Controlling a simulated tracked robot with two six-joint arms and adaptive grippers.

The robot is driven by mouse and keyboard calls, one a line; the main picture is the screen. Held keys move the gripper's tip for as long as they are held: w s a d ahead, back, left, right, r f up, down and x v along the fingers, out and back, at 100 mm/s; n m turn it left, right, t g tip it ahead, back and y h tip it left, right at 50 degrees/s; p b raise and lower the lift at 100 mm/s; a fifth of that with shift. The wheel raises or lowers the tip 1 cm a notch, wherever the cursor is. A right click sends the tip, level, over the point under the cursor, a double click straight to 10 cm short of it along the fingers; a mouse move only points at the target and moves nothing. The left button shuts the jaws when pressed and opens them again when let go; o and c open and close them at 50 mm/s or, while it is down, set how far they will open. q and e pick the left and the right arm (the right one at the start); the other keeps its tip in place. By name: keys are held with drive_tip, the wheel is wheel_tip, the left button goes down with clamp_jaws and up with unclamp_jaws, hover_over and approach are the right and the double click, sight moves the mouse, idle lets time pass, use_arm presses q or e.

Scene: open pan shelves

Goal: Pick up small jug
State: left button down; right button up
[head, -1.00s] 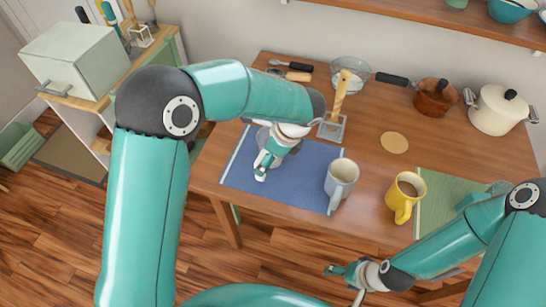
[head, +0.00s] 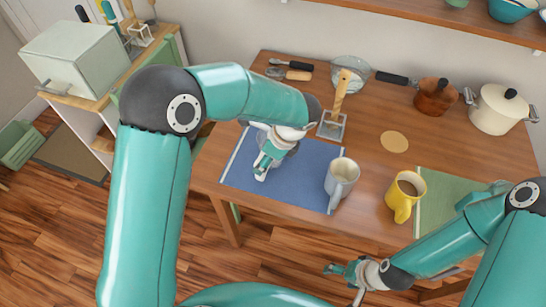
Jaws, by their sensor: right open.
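A pale grey mug-like vessel (head: 342,176) with a handle stands upright at the right edge of the blue mat (head: 230,180). A yellow mug-like vessel (head: 402,193) with dark contents stands to its right. I cannot tell for sure which thing is the small jug. My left gripper (head: 263,167) is low over the blue mat, left of the grey vessel and apart from it. A greyish thing (head: 291,152) shows partly behind it, mostly hidden. Whether the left fingers are shut is unclear. My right gripper (head: 345,283) is open and empty, in front of the table's front edge.
A glass-like bowl (head: 350,68), a wood-handled tool (head: 330,128), a brown pot (head: 434,97) and a cream lidded pot (head: 498,110) stand at the back. A tan coaster (head: 394,142) lies mid-table. My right arm partly covers the green mat (head: 440,185).

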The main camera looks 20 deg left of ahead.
use_arm(q)
drive_tip(key=shift+r, duration=0.1)
wheel_tip(320, 180, up, 20)
drive_tip(key=shift+p, duration=0.4)
idle(0.3)
drive_tip(key=c, duration=0.8)
unclamp_jaws()
clamp_jaws()
